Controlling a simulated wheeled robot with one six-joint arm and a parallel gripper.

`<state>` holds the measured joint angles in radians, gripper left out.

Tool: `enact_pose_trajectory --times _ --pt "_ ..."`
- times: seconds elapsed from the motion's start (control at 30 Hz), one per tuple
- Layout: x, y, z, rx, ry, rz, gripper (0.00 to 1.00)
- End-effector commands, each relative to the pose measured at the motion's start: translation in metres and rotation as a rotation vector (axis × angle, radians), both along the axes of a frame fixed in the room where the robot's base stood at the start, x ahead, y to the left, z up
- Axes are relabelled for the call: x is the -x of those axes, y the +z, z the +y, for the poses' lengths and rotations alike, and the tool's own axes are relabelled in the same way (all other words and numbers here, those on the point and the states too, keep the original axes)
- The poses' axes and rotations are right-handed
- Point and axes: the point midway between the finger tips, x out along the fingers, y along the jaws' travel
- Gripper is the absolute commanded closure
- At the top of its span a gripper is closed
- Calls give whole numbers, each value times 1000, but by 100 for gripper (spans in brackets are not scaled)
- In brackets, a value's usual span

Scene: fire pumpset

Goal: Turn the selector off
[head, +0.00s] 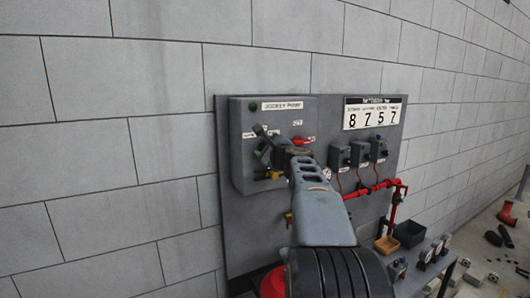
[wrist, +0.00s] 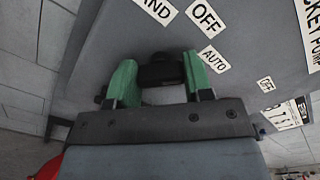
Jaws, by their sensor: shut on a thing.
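The selector is a black knob (wrist: 162,68) on the grey face of the jockey pump box (head: 240,160). The wrist view shows the labels HAND, OFF (wrist: 207,17) and AUTO (wrist: 213,59) around it. My gripper (wrist: 160,80) has its two green fingers on either side of the knob and is shut on it. I cannot tell which label the knob points to. In the head view my gripper (head: 268,145) is at the front of the box, and my arm and gripper hide the knob.
A red handle (head: 302,141) sits on the box right of my gripper. Several small grey boxes (head: 358,153) and red pipework (head: 375,187) are further right. A bench with a brown tray (head: 387,245) and fittings stands lower right. Bare wall lies to the left.

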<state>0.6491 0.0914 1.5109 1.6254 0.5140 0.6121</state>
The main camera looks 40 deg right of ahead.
Motion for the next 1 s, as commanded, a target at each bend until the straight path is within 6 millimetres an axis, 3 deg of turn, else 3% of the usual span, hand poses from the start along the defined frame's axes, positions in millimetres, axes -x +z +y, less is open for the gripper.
enact_pose_trajectory --times 0.6,1.0 --pt "0 -6 0 485 0 66 77" --pt "0 -3 1 647 1 88 77"
